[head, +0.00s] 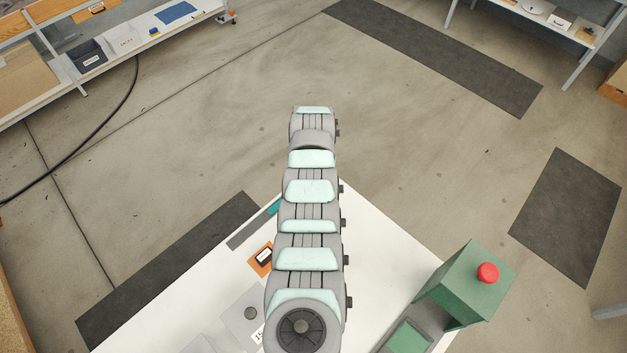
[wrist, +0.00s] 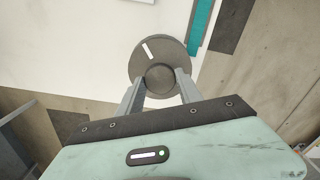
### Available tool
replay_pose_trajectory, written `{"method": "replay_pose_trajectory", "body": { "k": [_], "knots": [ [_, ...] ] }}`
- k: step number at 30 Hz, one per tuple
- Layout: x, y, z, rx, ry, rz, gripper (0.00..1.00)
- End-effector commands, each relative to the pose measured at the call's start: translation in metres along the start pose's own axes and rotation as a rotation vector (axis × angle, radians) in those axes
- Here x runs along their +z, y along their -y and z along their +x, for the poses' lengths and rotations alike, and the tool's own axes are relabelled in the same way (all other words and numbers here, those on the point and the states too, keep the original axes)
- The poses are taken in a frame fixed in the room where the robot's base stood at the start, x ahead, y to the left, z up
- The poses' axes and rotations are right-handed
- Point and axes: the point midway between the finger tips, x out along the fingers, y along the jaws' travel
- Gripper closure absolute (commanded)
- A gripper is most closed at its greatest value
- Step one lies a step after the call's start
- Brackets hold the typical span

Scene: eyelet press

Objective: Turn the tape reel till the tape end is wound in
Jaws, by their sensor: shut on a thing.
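The tape reel (wrist: 150,58) is a dark grey disc with one short white mark on its face, toward the upper left in the wrist view. My gripper (wrist: 160,77) is at the reel's near side, its two fingers closed on the round central knob of the reel. In the head view a teal piece (head: 274,207) shows at the table's left edge, and my arm hides the reel and gripper.
The white table (head: 385,262) carries a green box with a red button (head: 487,273) at the right. An orange-and-black item (head: 262,258) and a grey plate (head: 236,318) lie left of my arm. Open floor lies beyond the table.

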Motion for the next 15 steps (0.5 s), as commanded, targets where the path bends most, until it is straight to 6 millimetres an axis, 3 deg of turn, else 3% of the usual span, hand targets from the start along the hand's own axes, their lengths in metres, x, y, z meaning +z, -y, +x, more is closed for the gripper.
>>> {"method": "replay_pose_trajectory", "body": {
  "k": [15],
  "knots": [
    [-0.0001,0.0006,-0.001,0.0,0.0,0.488,0.98]
  ]
}}
